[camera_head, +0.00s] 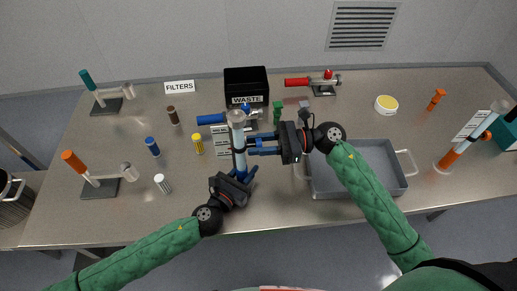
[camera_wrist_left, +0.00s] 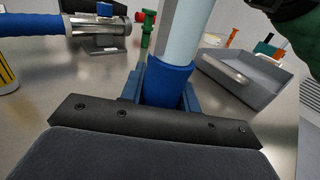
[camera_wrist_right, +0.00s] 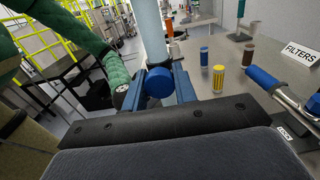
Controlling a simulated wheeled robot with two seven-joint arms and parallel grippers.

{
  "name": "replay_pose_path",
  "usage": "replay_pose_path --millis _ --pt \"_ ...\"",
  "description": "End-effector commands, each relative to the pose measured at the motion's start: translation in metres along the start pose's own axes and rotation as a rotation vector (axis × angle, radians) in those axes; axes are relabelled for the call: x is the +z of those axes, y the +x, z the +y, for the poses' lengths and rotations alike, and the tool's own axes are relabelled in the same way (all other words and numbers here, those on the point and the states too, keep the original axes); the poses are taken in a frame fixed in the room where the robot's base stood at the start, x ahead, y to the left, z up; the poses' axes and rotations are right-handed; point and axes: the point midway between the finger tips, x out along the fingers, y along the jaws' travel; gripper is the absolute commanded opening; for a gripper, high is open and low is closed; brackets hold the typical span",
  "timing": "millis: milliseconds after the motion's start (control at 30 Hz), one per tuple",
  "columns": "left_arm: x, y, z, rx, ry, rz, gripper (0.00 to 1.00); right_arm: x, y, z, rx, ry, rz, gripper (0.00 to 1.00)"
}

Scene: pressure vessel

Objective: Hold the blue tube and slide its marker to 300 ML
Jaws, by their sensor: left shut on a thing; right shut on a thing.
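The blue tube (camera_head: 241,161) stands upright near the table's middle, with a clear upper part and grey top. My left gripper (camera_head: 246,176) is shut on its blue lower part, which also shows between the fingers in the left wrist view (camera_wrist_left: 168,83). My right gripper (camera_head: 249,146) is shut higher up, at the tube's right side. In the right wrist view, a round blue piece (camera_wrist_right: 159,83) sits between its fingers against the pale tube; it looks like the marker. A white scale card (camera_head: 221,141) is beside the tube; its figures are too small to read.
A grey tray (camera_head: 357,193) stands right of the tube, under my right arm. A blue-handled valve (camera_head: 211,119) and black waste box (camera_head: 246,83) are behind. A yellow cylinder (camera_head: 198,145) stands left. An orange tube (camera_head: 450,157) leans at far right. The front left table is clear.

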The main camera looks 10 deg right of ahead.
Motion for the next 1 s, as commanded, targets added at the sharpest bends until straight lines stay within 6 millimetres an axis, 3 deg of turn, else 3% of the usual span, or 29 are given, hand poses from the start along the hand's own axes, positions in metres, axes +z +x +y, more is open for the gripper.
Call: replay_pose_path --millis 100,367,400,500,833,1000 --pt "-0.001 -0.001 0.000 -0.001 0.000 0.001 0.03 0.017 -0.001 0.000 -0.002 -0.004 0.001 0.00" --pt "-0.001 -0.001 -0.001 -0.001 -0.001 0.001 0.03 0.018 -0.001 0.000 -0.002 -0.001 0.000 0.00" --pt "-0.001 -0.001 -0.001 -0.001 -0.001 0.001 0.03 0.018 -0.001 0.000 -0.002 -0.001 0.000 0.34" --pt "-0.001 -0.001 -0.001 -0.001 -0.001 0.001 0.03 0.018 -0.001 0.000 -0.002 0.000 0.000 0.50" --pt "-0.001 0.000 0.000 -0.001 -0.001 0.001 0.03 0.018 -0.003 0.000 -0.001 0.000 0.000 0.50" --pt "-0.001 0.000 0.000 0.000 0.000 0.001 0.03 0.017 -0.021 0.000 -0.002 0.002 0.003 0.50"
